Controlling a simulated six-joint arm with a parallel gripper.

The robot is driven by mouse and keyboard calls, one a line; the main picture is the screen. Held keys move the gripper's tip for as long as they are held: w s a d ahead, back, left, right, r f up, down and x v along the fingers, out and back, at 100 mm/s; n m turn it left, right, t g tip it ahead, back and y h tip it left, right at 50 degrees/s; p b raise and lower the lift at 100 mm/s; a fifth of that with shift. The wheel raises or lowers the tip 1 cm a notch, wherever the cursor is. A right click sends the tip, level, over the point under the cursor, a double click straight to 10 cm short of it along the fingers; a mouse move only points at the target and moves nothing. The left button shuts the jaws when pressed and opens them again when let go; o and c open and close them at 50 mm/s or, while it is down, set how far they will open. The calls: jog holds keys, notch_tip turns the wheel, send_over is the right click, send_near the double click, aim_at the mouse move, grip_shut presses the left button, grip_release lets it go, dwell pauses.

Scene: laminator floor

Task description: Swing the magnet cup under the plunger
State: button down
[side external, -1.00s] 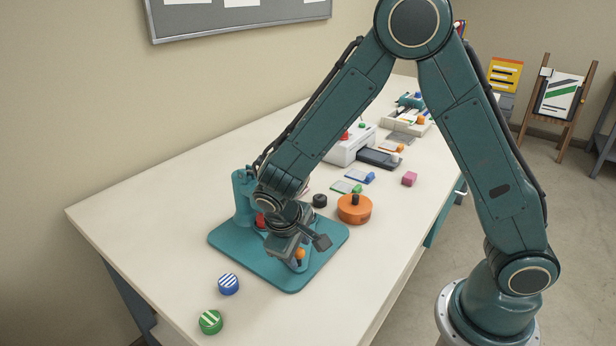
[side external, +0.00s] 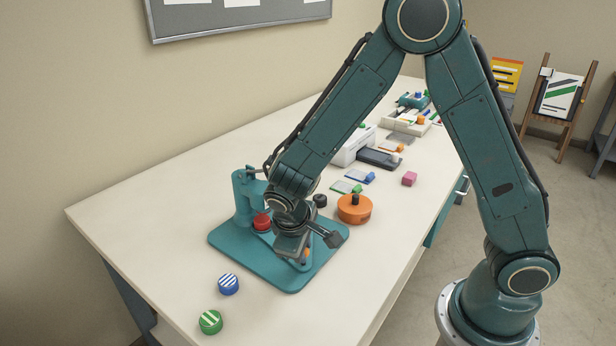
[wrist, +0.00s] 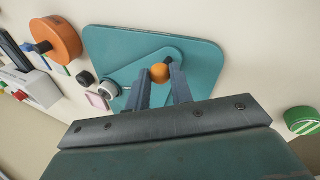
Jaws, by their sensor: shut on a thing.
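The teal press stands on a teal base plate (side external: 226,243), with its column (side external: 243,197) at the plate's left side. A red round piece (side external: 262,222) sits beside the column; I cannot tell whether it is the magnet cup or part of the plunger. A flat teal swing arm (wrist: 138,68) carries an orange knob (wrist: 160,72). My gripper (wrist: 161,77) is low over the plate, its two fingers shut on the knob. A pale round piece with a dark middle (wrist: 108,89) shows at the swing arm's other end. My wrist hides much of the plunger area.
An orange disc with a black knob (side external: 354,209) and a black puck (side external: 320,200) stand beside the plate. Blue-striped (side external: 228,284) and green-striped (side external: 210,322) round pieces lie in front. A pink block (side external: 409,178) and a white laminator (side external: 350,148) are farther back.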

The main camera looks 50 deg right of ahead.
jog(key=shift+s+d+n+t, duration=0.25)
jog(key=shift+d+n, duration=0.15)
jog(key=shift+n, duration=0.2)
jog(key=shift+s+d+n+t, duration=0.25)
jog(key=shift+d+n, duration=0.15)
jog(key=shift+n, duration=0.2)
jog(key=shift+s+d+n+t+y, duration=0.15)
jog(key=shift+s+d+n+y, duration=0.05)
jog(key=shift+d+n, duration=0.35)
jog(key=shift+s+d+n+t+y, duration=0.2)
jog(key=shift+d+n, duration=0.25)
jog(key=shift+n, duration=0.2)
jog(key=shift+d+n+t+y, duration=0.45)
jog(key=shift+d+n+y, duration=0.15)
jog(key=shift+d+n, duration=1.4)
jog(key=shift+w+d+n+y, duration=0.25)
jog(key=shift+d+n, duration=0.35)
jog(key=shift+n, duration=0.3)
jog(key=shift+w+d+n+y, duration=0.25)
jog(key=shift+d+n, duration=0.3)
jog(key=shift+n, duration=0.35)
jog(key=shift+w+d+n+t+y, duration=0.15)
jog(key=shift+w+d+n+y, duration=0.1)
jog(key=shift+d+n, duration=0.3)
jog(key=shift+w+d+n+t+y, duration=0.2)
jog(key=shift+d+n+y, duration=0.1)
jog(key=shift+n, duration=0.35)
jog(key=shift+w, duration=0.1)
